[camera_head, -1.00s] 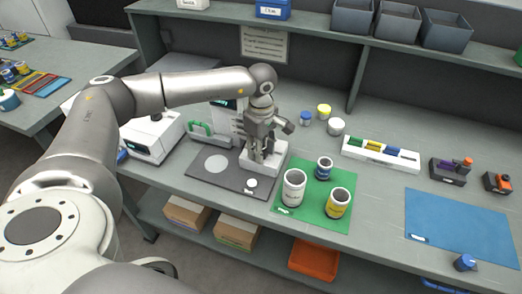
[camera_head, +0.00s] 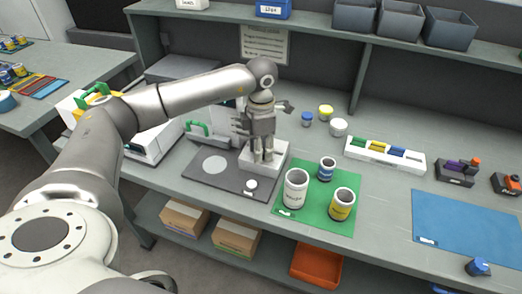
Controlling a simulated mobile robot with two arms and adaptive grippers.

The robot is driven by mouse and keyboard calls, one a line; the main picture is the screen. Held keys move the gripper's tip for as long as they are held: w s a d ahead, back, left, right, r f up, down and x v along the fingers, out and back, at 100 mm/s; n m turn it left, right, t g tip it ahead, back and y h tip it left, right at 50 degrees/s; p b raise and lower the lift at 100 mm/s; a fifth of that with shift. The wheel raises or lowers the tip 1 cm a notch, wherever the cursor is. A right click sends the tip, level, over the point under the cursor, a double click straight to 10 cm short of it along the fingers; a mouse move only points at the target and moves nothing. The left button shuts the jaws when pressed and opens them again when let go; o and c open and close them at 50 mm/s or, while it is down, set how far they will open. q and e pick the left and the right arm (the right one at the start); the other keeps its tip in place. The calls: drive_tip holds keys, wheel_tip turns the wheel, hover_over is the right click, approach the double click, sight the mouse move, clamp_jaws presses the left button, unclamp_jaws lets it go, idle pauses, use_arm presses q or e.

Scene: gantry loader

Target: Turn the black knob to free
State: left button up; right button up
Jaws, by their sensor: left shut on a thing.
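My left gripper (camera_head: 263,160) points straight down at the white block (camera_head: 282,153) on the dark grey base plate (camera_head: 194,168). Its fingers are shut at the top of the block, where the black knob would sit. The knob itself is hidden by the fingers, and I cannot read its position. A small white round part (camera_head: 250,186) is at the front of the plate, and a light grey disc (camera_head: 215,165) is on its left. My right gripper is not in view.
A green mat (camera_head: 322,222) with several cans lies close to the right of the plate. A green-handled part (camera_head: 197,128) and a white machine (camera_head: 150,140) stand to the left. A white rack (camera_head: 385,155) and a blue mat (camera_head: 465,225) are farther right.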

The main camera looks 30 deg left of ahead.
use_arm(q)
drive_tip(key=shift+n+b, duration=0.35)
drive_tip(key=shift+n, duration=1.65)
drive_tip(key=shift+r, duration=0.1)
drive_tip(key=o, duration=1)
drive_tip(key=shift+o, duration=0.2)
wheel_tip(320, 180, up, 12)
